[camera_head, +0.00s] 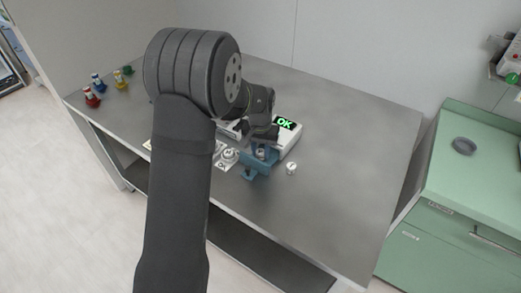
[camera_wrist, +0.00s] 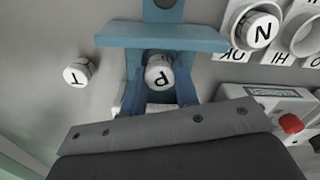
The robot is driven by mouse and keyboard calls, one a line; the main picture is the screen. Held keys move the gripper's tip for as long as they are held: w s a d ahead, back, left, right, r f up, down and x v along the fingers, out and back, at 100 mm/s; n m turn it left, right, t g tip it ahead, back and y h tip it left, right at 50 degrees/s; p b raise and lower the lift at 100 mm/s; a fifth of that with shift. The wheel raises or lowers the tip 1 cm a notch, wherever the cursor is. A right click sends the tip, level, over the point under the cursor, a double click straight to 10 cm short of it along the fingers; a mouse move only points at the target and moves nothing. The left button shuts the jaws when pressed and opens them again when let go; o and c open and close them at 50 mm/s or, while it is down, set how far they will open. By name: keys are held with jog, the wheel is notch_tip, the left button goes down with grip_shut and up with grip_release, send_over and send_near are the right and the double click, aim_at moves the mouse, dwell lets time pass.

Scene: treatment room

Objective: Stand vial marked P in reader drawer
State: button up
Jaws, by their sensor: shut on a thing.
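The vial marked P (camera_wrist: 160,73) shows in the wrist view with its white cap facing the camera. It is upright between blue walls of the reader drawer (camera_wrist: 160,37), behind the wide front plate. My gripper (camera_head: 262,138) is shut on it over the drawer; its fingertips are hard to tell from the blue parts. Whether the vial's base touches the drawer floor is hidden. The drawer also shows in the head view (camera_head: 256,167), pulled out from the white reader (camera_head: 290,138), whose screen reads OK in green.
A vial marked T (camera_wrist: 78,72) stands loose beside the drawer. A vial marked N (camera_wrist: 258,28) is in a white labelled rack (camera_wrist: 235,55) on the other side. A white device with a red button (camera_wrist: 291,123) is close by. Coloured bottles (camera_head: 97,85) stand far left.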

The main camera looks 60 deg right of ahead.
aim_at(260, 152)
jog(key=shift+f, duration=0.6)
jog(key=o, duration=0.7)
jog(key=shift+r, duration=5.55)
jog(key=shift+f, duration=4.3)
jog(key=shift+r, duration=0.1)
